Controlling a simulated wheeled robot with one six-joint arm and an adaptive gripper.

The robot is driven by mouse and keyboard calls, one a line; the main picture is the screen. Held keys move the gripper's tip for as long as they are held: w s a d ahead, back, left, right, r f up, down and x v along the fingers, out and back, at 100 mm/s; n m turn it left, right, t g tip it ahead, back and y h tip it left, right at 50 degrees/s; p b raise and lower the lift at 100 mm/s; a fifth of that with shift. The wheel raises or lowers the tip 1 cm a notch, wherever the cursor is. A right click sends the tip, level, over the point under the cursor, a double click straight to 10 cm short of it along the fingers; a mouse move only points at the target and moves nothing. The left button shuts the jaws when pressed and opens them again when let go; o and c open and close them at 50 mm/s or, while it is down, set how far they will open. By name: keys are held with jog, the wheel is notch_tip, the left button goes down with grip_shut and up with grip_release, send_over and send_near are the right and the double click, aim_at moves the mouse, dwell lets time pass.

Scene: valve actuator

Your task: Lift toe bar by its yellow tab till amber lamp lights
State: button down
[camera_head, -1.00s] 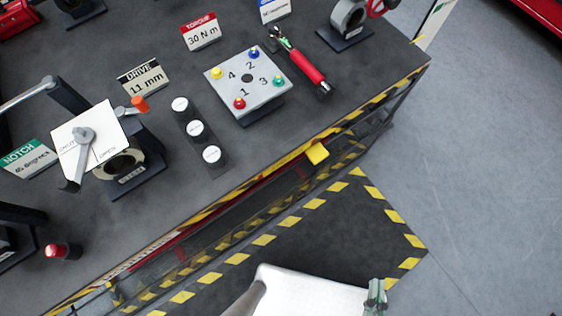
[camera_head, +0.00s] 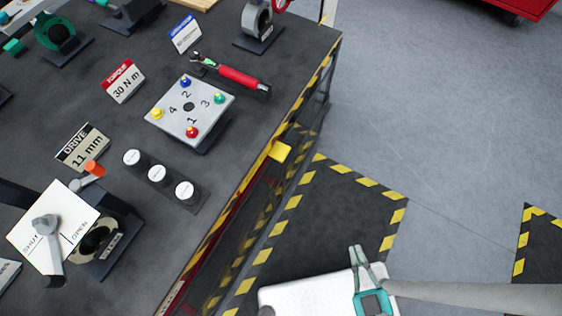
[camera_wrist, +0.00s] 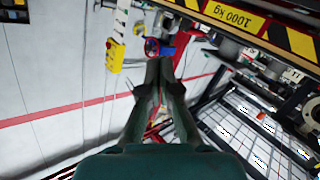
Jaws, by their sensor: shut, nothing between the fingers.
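The yellow tab (camera_head: 279,151) sticks out from the bench's long front edge in the head view. A red bar (camera_head: 226,218) runs along that side below the tabletop; I cannot tell how it joins the tab. My gripper (camera_head: 359,248) is over the striped floor zone, to the right of and lower in the picture than the tab, and apart from it. Its fingers are shut and empty; they also show in the wrist view (camera_wrist: 160,72). I cannot make out the tab in the wrist view, or a lit amber lamp in either view.
The dark bench (camera_head: 255,140) holds a numbered plate (camera_head: 172,117), a red-handled wrench (camera_head: 240,78), several white-topped buttons (camera_head: 157,174) and a shut/open valve unit (camera_head: 92,240). A hazard-striped floor mat (camera_head: 330,210) lies beside it. Grey floor to the right is mostly clear.

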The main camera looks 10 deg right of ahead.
jog(key=w+a+f+n+t+y, duration=0.1)
jog(key=w+f+n+t, duration=0.1)
jog(key=w+f+n, duration=0.5)
jog(key=n+g+y, duration=0.5)
jog(key=n+y, duration=1)
jog(key=n, duration=2)
send_near(273, 162)
jog(key=shift+f+v, duration=0.15)
jog(key=shift+v, duration=0.7)
jog(key=shift+f+v, duration=0.15)
jog(key=shift+v, duration=0.7)
jog(key=x, duration=0.9)
jog(key=shift+w+a+r, duration=0.1)
jog(key=shift+w+a, duration=0.15)
jog(key=shift+a, duration=0.1)
jog(key=shift+w+a+r, duration=0.1)
jog(key=shift+w+r, duration=0.05)
jog(key=shift+r, duration=1.9)
